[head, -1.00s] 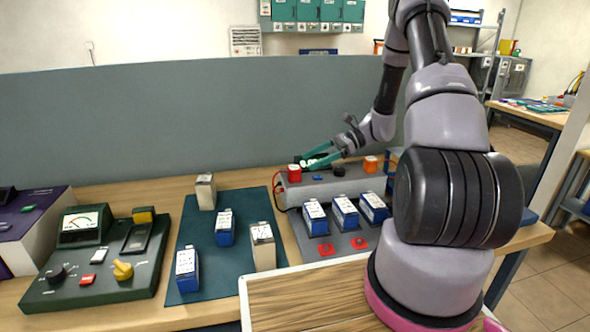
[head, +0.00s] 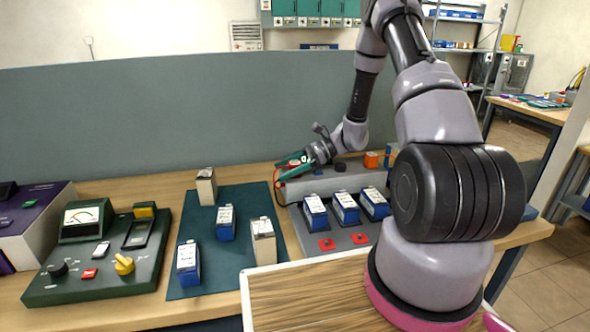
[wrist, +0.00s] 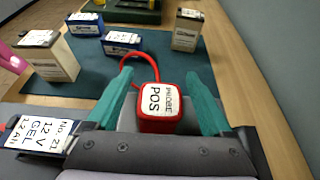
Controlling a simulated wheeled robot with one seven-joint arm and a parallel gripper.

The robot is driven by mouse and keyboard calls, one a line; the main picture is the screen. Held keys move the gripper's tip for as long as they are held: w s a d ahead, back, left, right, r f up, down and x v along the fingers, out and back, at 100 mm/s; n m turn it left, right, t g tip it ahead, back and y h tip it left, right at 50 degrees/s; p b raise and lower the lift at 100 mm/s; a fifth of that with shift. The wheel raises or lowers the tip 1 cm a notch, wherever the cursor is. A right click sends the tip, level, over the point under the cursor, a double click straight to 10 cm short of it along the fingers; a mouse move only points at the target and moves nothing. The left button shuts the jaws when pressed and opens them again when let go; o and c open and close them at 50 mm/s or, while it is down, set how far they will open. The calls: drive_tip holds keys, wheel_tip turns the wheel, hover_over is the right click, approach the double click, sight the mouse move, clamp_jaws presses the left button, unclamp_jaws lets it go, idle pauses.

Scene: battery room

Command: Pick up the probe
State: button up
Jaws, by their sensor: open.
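The probe is a red block with a white top label reading "PROBE POS" (wrist: 158,103) and a red cable looping from its far side. In the wrist view it sits between the two green fingers of my gripper (wrist: 162,95), which are open with a gap on each side of it. In the head view my gripper (head: 288,168) is low over the left end of the grey charger housing. The probe (head: 294,162) is mostly hidden there behind the fingers.
Blue batteries (head: 316,212) stand in a row on the grey tray before the housing. More blue and beige batteries stand on the dark green mat (head: 207,270). A green tester (head: 75,275) is at left. A tall grey partition (head: 180,120) rises behind.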

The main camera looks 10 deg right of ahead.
clamp_jaws()
drive_tip(key=shift+r, duration=0.1)
